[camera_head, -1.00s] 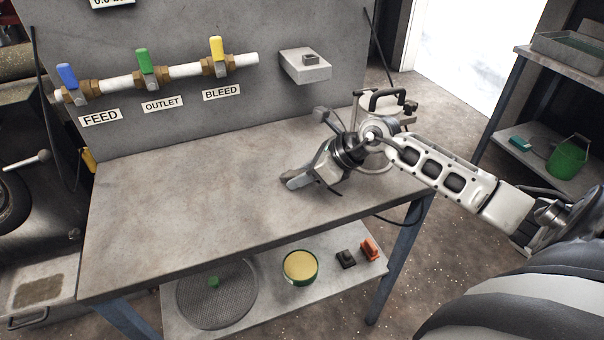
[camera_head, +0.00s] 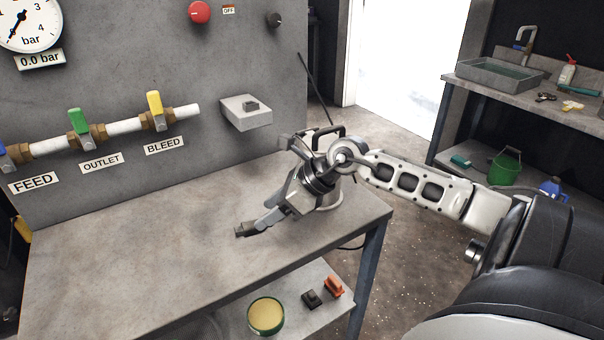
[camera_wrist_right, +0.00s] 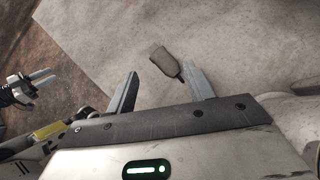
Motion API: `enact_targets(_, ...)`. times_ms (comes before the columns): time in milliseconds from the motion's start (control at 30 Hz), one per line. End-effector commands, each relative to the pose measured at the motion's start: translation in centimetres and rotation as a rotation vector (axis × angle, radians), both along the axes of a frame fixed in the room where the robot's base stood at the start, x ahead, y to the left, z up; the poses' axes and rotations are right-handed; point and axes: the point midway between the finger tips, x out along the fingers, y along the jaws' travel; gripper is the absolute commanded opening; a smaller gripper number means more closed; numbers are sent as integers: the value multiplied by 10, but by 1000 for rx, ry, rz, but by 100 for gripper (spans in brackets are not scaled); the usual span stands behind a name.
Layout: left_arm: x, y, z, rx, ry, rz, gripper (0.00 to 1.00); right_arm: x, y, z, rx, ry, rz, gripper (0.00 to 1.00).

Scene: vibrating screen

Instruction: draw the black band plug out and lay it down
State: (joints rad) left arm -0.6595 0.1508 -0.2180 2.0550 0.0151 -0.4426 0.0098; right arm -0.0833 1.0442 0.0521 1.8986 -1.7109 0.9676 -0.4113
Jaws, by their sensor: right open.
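My right gripper (camera_head: 258,224) is low over the front right part of the workbench (camera_head: 130,245), pointing left. A small dark block (camera_head: 245,230), which may be the black band plug, shows at its fingertips. In the right wrist view the open fingers (camera_wrist_right: 158,88) stand wide apart, and a brownish-grey block (camera_wrist_right: 163,62) is beside the tip of the right-hand finger. Whether it touches the finger or lies on the bench is unclear. A black plug-like piece (camera_head: 311,299) lies on the lower shelf.
A grey wall bracket (camera_head: 245,113) carries a small dark block (camera_head: 251,105). An orange piece (camera_head: 334,286) and a round yellow-topped tin (camera_head: 266,316) are on the lower shelf. Valves with blue, green (camera_head: 79,121) and yellow handles line the panel. The bench's left side is clear.

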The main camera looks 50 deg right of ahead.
Motion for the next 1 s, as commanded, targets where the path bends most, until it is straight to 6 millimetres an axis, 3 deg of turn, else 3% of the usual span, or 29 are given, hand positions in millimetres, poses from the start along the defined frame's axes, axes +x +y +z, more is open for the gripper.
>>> enact_targets(100, 1, -1, 1, -3, -4, 0, 36, -16, -12, 15, -4, 4, 1, 53)
enact_targets(533, 1, -1, 4, -4, -7, -1, 36, -51, -42, 63, 3, -2, -2, 53)
enact_targets(1000, -4, -1, -2, -2, 10, -1, 36, -59, -48, 73, 1, -1, 0, 53)
